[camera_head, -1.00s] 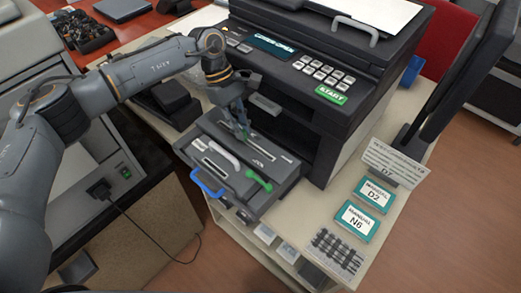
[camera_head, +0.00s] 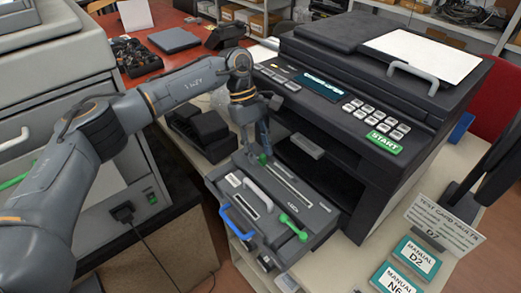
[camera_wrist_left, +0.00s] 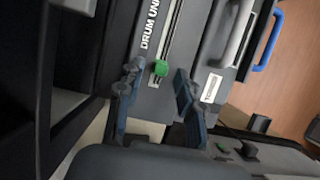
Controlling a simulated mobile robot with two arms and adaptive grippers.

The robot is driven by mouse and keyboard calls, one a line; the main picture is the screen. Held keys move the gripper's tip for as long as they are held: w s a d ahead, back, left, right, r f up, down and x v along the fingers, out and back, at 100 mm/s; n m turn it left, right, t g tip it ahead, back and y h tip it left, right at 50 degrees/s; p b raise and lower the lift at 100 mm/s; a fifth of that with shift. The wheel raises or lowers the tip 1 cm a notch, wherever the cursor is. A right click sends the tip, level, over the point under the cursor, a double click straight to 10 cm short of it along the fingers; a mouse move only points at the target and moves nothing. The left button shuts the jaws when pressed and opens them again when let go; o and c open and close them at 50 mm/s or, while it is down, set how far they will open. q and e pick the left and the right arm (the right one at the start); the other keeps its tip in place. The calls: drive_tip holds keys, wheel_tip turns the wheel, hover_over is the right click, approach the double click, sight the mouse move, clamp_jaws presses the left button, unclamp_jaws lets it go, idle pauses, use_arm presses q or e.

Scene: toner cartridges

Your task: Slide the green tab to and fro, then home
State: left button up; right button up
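The green tab (camera_head: 263,159) sits at the far left end of a long pale slot (camera_head: 289,184) on the pulled-out dark drum unit (camera_head: 262,217). In the left wrist view the tab (camera_wrist_left: 161,68) is a small green block on the slot, beside the lettering "DRUM UN". My left gripper (camera_head: 261,143) points down at the tab. In the wrist view its two fingers (camera_wrist_left: 158,80) stand apart, with the tab between their tips. A gap shows on each side, so it is open and holds nothing. My right gripper is out of view.
A green T-shaped lever (camera_head: 292,226), a pale handle (camera_head: 257,193) and a blue handle (camera_head: 238,223) stand on the drawer. The printer body (camera_head: 352,150) rises just behind and right.

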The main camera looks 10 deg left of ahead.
use_arm(q)
drive_tip(key=v, duration=1.2)
drive_tip(key=shift+a, duration=0.1)
